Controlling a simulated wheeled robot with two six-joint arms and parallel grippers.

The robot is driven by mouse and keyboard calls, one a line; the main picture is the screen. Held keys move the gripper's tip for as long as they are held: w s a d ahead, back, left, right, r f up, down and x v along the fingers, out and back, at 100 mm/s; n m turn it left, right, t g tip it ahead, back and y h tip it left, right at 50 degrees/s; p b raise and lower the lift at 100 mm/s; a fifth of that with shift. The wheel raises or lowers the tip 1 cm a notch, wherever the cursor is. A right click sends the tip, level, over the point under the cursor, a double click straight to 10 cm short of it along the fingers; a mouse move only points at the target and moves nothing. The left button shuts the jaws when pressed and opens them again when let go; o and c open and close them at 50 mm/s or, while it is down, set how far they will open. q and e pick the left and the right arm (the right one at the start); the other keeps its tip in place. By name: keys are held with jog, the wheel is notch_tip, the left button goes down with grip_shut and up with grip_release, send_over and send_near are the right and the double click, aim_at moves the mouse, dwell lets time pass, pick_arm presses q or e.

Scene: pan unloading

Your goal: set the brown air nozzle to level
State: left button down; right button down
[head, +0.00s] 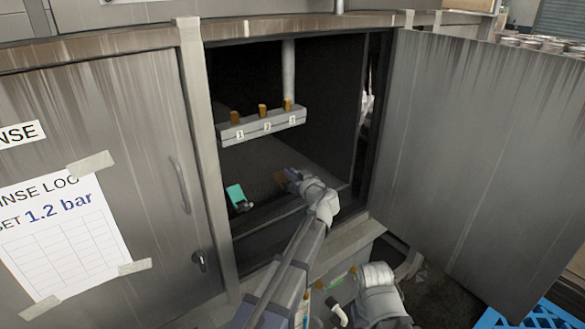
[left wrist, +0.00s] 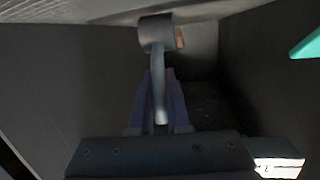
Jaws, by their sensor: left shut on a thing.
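The brown air nozzle shows in the head view as a small brown piece (head: 280,178) low inside the open cabinet, partly hidden by my left gripper (head: 290,175). In the left wrist view, my left gripper (left wrist: 158,100) is shut on the nozzle's thin grey stem (left wrist: 159,90). The stem runs up to a dark round collar (left wrist: 155,33), with a bit of brown (left wrist: 180,38) showing behind it. The nozzle's exact tilt cannot be told. My right gripper cannot be made out.
A teal nozzle (head: 236,193) stands to the left; its teal part also shows in the left wrist view (left wrist: 307,45). A grey numbered bar (head: 255,126) with brass fittings hangs above. The open door (head: 475,150) stands right, the closed door (head: 120,160) left.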

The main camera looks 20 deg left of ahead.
pick_arm(q)
jog(key=a+g+h+p, duration=0.1)
jog(key=p, duration=0.2)
jog(key=shift+w+r+h, duration=0.3)
jog(key=shift+w+r, duration=0.1)
jog(key=shift+w+a+f+g+h+p, duration=0.1)
jog(key=shift+f+g+h+p, duration=0.2)
jog(key=shift+g+p, duration=0.4)
jog(key=shift+f, duration=0.1)
jog(key=c, duration=0.9)
grip_release()
